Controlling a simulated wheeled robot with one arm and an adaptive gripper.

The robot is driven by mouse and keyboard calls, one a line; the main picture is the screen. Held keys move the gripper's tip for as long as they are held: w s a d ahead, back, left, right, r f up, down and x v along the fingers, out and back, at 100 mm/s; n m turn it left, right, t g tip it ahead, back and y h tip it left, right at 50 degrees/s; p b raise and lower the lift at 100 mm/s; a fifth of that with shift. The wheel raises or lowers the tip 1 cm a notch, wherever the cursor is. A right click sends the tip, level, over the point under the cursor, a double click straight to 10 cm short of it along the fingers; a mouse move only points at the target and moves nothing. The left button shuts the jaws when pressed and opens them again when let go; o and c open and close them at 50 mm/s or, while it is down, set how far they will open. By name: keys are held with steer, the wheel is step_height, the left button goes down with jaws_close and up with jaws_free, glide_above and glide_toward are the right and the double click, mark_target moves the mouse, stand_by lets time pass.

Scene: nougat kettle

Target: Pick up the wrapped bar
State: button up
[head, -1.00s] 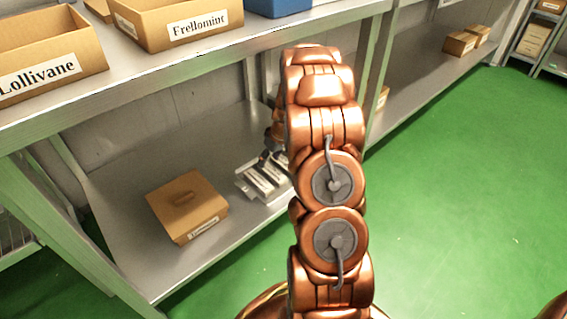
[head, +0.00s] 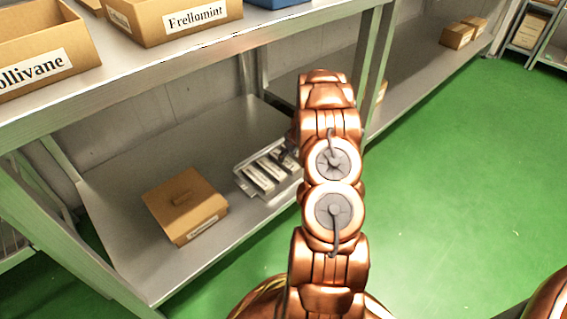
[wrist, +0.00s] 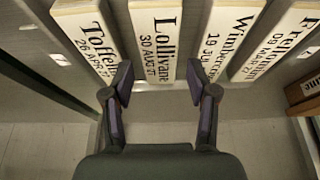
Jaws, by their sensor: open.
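Several white wrapped bars lie side by side on a metal tray (head: 243,180) on the lower shelf. In the wrist view their labels read "Toffel...", "Lollivane", "Wimberc..." and "Frellomint", some cut off. The Lollivane bar (wrist: 157,40) lies ahead, between the lines of my two fingers. The Toffel bar (wrist: 88,38) is to its left, the Wimberc bar (wrist: 222,38) and the Frellomint bar (wrist: 285,42) to its right. My gripper (wrist: 160,80) is open and empty, its fingertips near the bars' close ends. In the head view my arm hides most of the gripper.
A lidded cardboard box (head: 185,205) stands on the lower shelf left of the tray. Open boxes labelled Frellomint (head: 190,22) and "ollivane" (head: 40,65) stand on the upper shelf (head: 130,90), which overhangs the bars. The green floor (head: 460,190) at right is clear.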

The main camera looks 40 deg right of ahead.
steer(key=b+x, duration=0.1)
steer(key=x, duration=0.3)
steer(key=shift+w+f+b, duration=0.3)
steer(key=shift+w+b, duration=0.05)
steer(key=shift+b, duration=0.05)
steer(key=c, duration=1)
step_height(320, 180, up, 4)
steer(key=shift+f+p, duration=0.1)
steer(key=shift+p, duration=0.9)
steer(key=s+a, duration=0.3)
steer(key=a, duration=0.1)
steer(key=s+a+r+p, duration=0.1)
steer(key=s+a, duration=0.3)
steer(key=s+a+p, duration=0.1)
steer(key=s+a, duration=0.2)
steer(key=a, duration=0.1)
steer(key=shift+s+r, duration=0.15)
steer(key=shift+s+a, duration=0.1)
steer(key=shift+a, duration=0.05)
